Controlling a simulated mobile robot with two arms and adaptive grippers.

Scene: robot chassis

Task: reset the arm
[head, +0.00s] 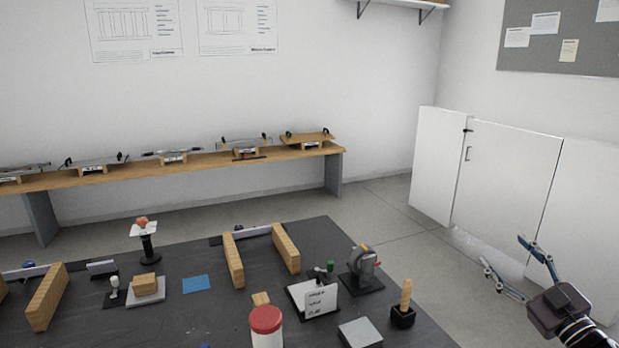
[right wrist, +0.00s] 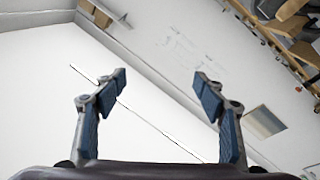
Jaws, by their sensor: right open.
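My right gripper (head: 508,268) is at the right side of the head view, off the right end of the dark table and above the floor. Its two blue-tipped fingers are spread apart with nothing between them. In the right wrist view the same gripper (right wrist: 158,85) is open and empty, with the white wall and ceiling behind it. My left gripper does not show in the head view.
A dark table (head: 220,318) holds wooden blocks, a red-lidded jar (head: 266,325), a small card (head: 320,300) and a grey machine (head: 362,265). A wooden bench (head: 210,160) runs along the back wall. White partitions (head: 500,180) stand at the right. Floor between is clear.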

